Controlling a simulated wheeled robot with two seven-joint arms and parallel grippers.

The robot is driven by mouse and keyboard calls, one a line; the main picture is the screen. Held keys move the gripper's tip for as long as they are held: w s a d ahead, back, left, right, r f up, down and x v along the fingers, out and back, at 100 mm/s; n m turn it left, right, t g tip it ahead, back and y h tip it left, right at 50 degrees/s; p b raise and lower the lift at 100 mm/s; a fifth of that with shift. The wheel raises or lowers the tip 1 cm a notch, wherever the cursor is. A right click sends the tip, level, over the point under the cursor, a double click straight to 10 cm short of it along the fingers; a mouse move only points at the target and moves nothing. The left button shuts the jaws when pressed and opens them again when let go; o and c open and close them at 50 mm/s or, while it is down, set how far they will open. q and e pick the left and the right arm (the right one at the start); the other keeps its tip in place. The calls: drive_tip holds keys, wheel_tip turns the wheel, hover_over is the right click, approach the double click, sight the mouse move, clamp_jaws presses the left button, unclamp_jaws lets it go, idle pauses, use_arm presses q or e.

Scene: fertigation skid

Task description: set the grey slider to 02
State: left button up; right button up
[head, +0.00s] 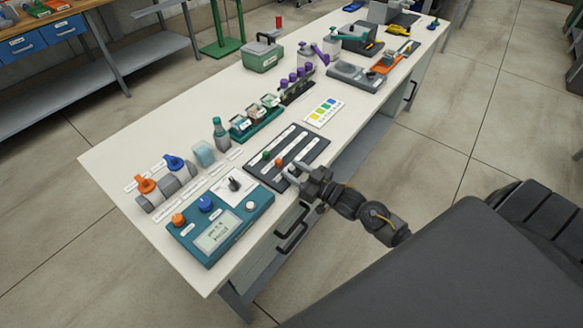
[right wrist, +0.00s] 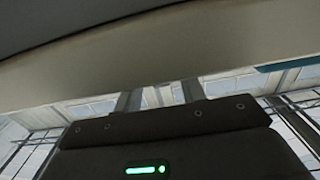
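The dark slider panel (head: 262,168) lies on the bench near its front edge, with pale label strips along its tracks. A green slider knob (head: 266,155) and an orange slider knob (head: 279,162) stand on it. I cannot make out the grey slider; my right gripper covers the panel's front part, where it may be hidden. My right gripper (head: 289,172) reaches over this front part, its two fingers apart. In the right wrist view the fingers (right wrist: 160,97) also stand apart, with nothing clearly seen between them. The scale figures are too small to read. My left gripper is not in view.
A teal control box (head: 235,240) with knobs and a display stands left of the panel. Behind the panel are a teal rack (head: 258,124) of jars and a colour card (head: 323,112). Black handles (head: 292,236) stick out below the bench's front edge.

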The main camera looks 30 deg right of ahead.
drive_tip(key=shift+w+a, duration=0.3)
drive_tip(key=shift+w, duration=0.25)
clamp_jaws()
drive_tip(key=shift+d, duration=0.1)
